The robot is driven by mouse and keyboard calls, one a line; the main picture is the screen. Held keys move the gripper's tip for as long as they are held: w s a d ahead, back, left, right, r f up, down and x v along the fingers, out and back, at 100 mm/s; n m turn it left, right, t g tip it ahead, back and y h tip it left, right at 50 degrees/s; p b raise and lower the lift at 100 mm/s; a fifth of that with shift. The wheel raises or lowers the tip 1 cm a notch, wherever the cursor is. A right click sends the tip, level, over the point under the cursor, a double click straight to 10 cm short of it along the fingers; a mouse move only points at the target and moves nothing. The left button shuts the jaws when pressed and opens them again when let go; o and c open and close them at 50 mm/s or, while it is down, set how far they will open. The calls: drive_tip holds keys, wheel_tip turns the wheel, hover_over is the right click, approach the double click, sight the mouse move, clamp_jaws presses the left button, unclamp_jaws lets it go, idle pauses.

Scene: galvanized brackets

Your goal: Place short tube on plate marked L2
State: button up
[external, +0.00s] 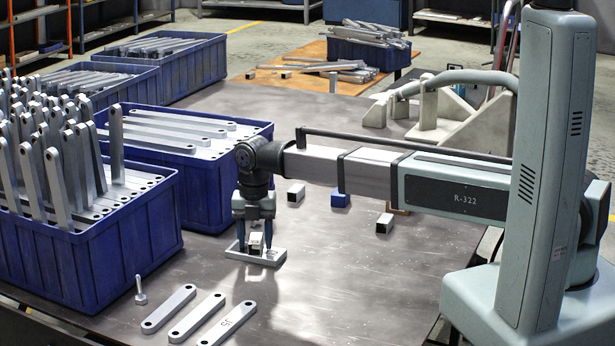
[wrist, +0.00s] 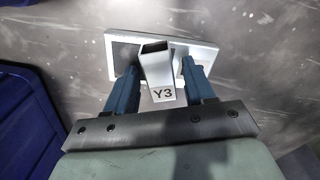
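My gripper (external: 255,248) points down, its two blue fingers on either side of a short square silver tube (external: 255,239). In the wrist view (wrist: 158,70) narrow gaps show between the tube and both fingers, so the gripper looks open around it. The tube's open end shows, and a label reading Y3 sits at its near end. The tube is on or just over a pale flat plate (external: 238,254), also in the wrist view (wrist: 125,60). The plate carries a dark mark at its right end in the external view, too small to read; no L2 is legible.
Loose short tubes (external: 296,192) (external: 384,223) and a blue block (external: 340,199) lie behind my gripper. Blue crates (external: 140,255) full of brackets stand on the left. The table right of the plate is clear.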

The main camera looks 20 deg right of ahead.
sight(255, 238)
drive_tip(key=shift+r, duration=0.15)
wheel_tip(255, 238, up, 12)
idle(0.7)
